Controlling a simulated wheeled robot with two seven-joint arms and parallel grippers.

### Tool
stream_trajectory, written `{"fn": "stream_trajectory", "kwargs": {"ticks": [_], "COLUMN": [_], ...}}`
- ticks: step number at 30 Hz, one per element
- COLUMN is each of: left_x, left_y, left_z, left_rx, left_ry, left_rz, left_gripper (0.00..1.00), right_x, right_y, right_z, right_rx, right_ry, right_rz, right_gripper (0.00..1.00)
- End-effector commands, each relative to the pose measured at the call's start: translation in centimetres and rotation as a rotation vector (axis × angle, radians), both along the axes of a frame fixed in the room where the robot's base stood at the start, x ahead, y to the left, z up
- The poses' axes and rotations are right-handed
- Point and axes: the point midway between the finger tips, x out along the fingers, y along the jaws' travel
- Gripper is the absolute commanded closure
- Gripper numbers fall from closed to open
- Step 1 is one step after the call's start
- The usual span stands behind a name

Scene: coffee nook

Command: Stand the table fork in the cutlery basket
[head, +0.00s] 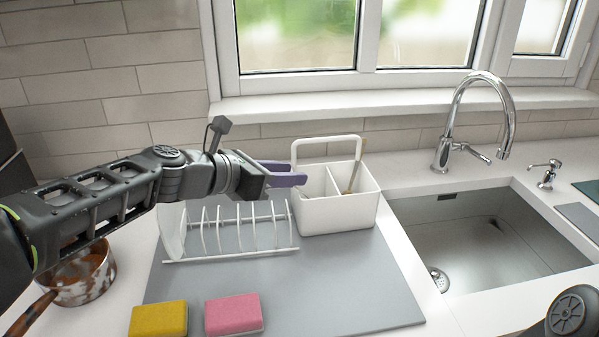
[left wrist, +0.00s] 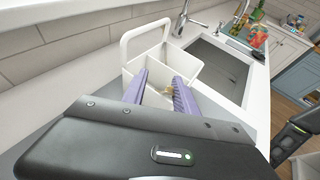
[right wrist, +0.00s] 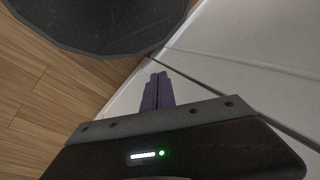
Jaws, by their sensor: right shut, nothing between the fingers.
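The white cutlery basket (head: 335,212), with an arched handle and a divider, stands at the back of the grey mat. A thin brownish-gold utensil (head: 354,176) leans upright in its right compartment; I take it to be the table fork, but its tines are not clear. My left gripper (head: 300,173) is at the basket's left side, near the rim, with purple fingers pointing at it. In the left wrist view its fingers (left wrist: 161,80) are apart, with the basket (left wrist: 135,62) beyond them. My right gripper (right wrist: 158,78) is shut and empty, low beside a white cabinet front.
A white dish rack (head: 235,255) stands on the grey mat (head: 330,290), left of the basket. A yellow sponge (head: 158,319) and a pink sponge (head: 233,314) lie in front. A brown-and-white pot (head: 80,278) is at left. The sink (head: 480,250) and tap (head: 447,150) are right.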

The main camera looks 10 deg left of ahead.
Motion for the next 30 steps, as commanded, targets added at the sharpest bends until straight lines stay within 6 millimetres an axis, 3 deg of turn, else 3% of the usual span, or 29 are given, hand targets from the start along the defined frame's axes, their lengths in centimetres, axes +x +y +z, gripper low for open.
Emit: {"fn": "stream_trajectory", "kwargs": {"ticks": [8, 30], "left_x": [-2.3, -2.3], "left_y": [1.7, 1.7], "left_z": [1.2, 1.2], "left_rx": [-0.001, 0.000], "left_ry": [0.001, 0.000], "left_rz": [0.000, -0.001], "left_gripper": [0.66, 0.66], "right_x": [0.0, 0.0], "right_y": [0.0, 0.0], "right_z": [0.2, 0.2], "right_rx": [0.000, 0.000], "right_ry": [0.000, 0.000], "right_rz": [0.000, 0.000], "right_gripper": [1.00, 1.00]}}
